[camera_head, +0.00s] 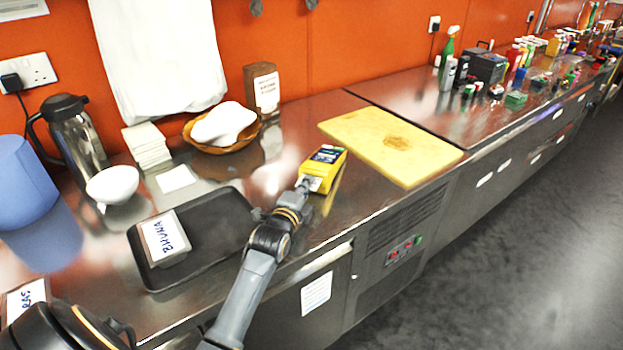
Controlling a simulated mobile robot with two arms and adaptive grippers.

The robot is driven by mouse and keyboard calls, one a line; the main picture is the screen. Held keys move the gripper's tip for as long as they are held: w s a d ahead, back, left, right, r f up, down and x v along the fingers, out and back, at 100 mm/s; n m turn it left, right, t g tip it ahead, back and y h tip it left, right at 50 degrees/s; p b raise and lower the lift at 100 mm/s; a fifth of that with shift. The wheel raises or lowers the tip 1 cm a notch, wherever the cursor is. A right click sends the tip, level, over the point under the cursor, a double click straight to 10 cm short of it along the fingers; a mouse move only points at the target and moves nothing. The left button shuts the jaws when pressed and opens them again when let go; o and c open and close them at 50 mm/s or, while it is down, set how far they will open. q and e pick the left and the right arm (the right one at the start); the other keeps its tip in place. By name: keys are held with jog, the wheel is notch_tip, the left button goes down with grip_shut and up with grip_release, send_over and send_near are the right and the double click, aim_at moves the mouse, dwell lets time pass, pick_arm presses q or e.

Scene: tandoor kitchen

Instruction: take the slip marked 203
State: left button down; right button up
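A white slip or card (25,299) with dark handwriting lies at the lower left edge. Its writing is upside down and cut by the frame, and seems to read 203. My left gripper (303,184) reaches to the near side of a yellow box (326,166) on the steel counter. Its fingertips are small and overlap the box's pale lower face, so I cannot tell whether they are open or touch it. My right gripper is not in view.
A black tray (215,222) holds a grey block with a card marked BHUNA (165,238). A white bowl (112,184), steel flask (80,137), bread basket (250,139) and yellow board (375,135) stand on the counter (290,150). Bottles and boxes crowd the far right.

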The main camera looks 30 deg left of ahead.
pick_arm(q)
jog(key=shift+s, duration=0.15)
jog(key=shift+p+v, duration=1.7)
jog(key=shift+v, duration=0.95)
jog(key=shift+s+r+p, duration=0.25)
jog(key=shift+r+p, duration=0.7)
jog(key=shift+p, duration=0.1)
jog(key=r+p, duration=0.1)
jog(key=s+r+p, duration=0.1)
jog(key=r+p, duration=0.1)
jog(key=shift+s+d+r+p, duration=0.1)
jog(key=shift+s+d+p, duration=0.1)
jog(key=shift+p, duration=0.1)
